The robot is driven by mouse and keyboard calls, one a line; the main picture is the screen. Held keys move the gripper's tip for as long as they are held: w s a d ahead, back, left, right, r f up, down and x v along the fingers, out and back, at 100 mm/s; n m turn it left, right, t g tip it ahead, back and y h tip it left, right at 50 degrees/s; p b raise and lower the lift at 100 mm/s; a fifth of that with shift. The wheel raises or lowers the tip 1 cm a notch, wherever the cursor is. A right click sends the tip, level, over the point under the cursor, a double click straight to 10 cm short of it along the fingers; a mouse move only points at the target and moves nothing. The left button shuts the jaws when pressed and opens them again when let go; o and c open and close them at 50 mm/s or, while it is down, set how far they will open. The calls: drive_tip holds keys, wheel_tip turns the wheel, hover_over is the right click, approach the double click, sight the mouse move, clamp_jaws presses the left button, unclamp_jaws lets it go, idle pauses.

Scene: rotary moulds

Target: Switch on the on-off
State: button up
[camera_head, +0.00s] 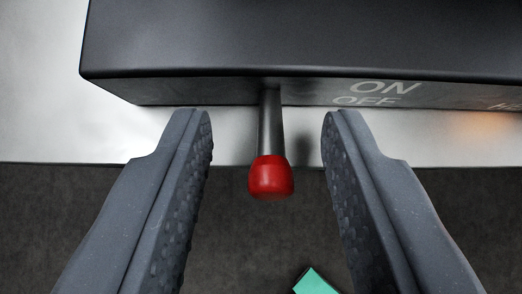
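The on-off lever has a red knob (270,177) on a grey metal rod (270,122). The rod comes out of the front face of a dark box (300,40), beside the printed words ON and OFF (373,93). My gripper (266,118) is open, with one finger to the left and one to the right of the lever. Gaps show between both fingers and the lever, so neither touches it. The knob lies between the fingers in the picture; its depth relative to the fingertips is hard to tell.
The box stands on a light metal surface (40,120) whose edge runs below it. An orange glow (485,122) shows at the right. A dark floor (60,205) lies below, with a green object (315,282) partly in view at the bottom.

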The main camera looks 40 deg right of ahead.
drive_tip(key=b+v, duration=0.1)
drive_tip(key=v, duration=1.2)
drive_tip(key=shift+s+r, duration=0.1)
drive_tip(key=shift+s, duration=0.05)
drive_tip(key=shift+a, duration=0.1)
drive_tip(key=w+a+r+n+t+y+b, duration=0.2)
drive_tip(key=w+a+r+n+t+b, duration=0.15)
drive_tip(key=a+r, duration=0.8)
drive_tip(key=w+a+r+n+t+y+b, duration=0.25)
drive_tip(key=w+a+r, duration=0.4)
drive_tip(key=r, duration=0.85)
drive_tip(key=s+a+r+n+t+b, duration=0.1)
drive_tip(key=s+a+r, duration=0.3)
drive_tip(key=s+r, duration=0.2)
drive_tip(key=s+a+r+n+t+y+b, duration=0.1)
drive_tip(key=s+a+r, duration=0.3)
drive_tip(key=r, duration=0.5)
drive_tip(key=s+a+r+n+t+y+b, duration=0.1)
drive_tip(key=s+a+r, duration=0.3)
drive_tip(key=s+r, duration=0.4)
drive_tip(key=shift+s+r+n+t+b, duration=0.3)
drive_tip(key=shift+n+t+b, duration=0.1)
drive_tip(key=shift+n+b, duration=0.15)
